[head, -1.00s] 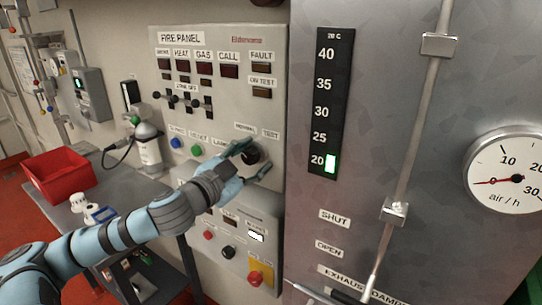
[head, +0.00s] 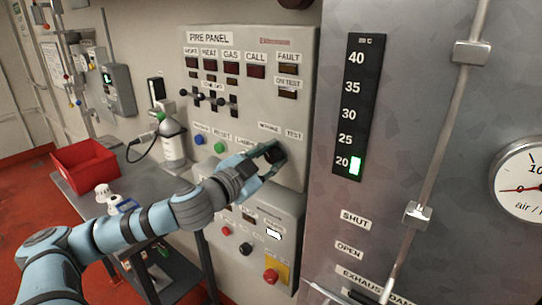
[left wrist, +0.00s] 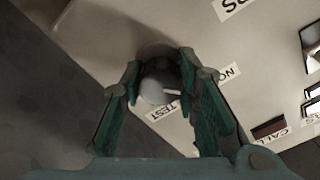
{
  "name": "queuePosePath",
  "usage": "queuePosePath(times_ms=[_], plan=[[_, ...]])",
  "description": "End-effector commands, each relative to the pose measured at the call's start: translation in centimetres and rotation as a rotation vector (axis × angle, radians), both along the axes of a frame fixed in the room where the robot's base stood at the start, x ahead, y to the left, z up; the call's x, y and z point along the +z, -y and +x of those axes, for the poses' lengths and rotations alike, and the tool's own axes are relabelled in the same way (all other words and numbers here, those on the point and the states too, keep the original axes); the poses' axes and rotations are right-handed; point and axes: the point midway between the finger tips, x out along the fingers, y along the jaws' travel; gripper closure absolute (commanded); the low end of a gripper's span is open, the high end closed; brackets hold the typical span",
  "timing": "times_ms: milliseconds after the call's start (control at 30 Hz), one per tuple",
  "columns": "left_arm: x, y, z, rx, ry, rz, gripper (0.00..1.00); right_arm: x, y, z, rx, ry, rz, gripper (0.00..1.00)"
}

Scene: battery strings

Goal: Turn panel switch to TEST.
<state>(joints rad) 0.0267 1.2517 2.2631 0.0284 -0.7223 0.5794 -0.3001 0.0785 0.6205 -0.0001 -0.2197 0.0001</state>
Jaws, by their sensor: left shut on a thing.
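The fire panel (head: 255,60) is a light grey wall box with a black rotary switch (head: 274,154) at its lower right, below the NORMAL and TEST labels. My left gripper (head: 268,162) is shut on this switch, with one finger on each side. In the left wrist view the switch knob (left wrist: 155,88) sits between the two green fingers, with a pale pointer mark aimed right. The TEST label (left wrist: 162,111) shows just beside the knob there. My right gripper is not in view.
A lower box with buttons and a yellow plate (head: 283,271) is under the panel. A grey metal cabinet with a temperature strip (head: 352,105) stands close to the right. A red bin (head: 88,160) and a gas bottle (head: 172,142) are at the left.

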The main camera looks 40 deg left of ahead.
Motion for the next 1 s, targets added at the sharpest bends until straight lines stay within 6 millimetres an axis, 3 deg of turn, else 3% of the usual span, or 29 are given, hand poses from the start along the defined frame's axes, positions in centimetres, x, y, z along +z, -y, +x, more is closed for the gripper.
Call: queuePosePath(times_ms=[267, 1000], plan=[[0.4, 0.0, 0.0, 0.0, -0.002, 0.179, 1.0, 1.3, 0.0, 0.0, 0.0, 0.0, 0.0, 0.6], [0.6, -0.1, 0.0, 0.002, -0.016, 0.879, 1.0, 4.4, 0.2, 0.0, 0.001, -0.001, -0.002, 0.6]])
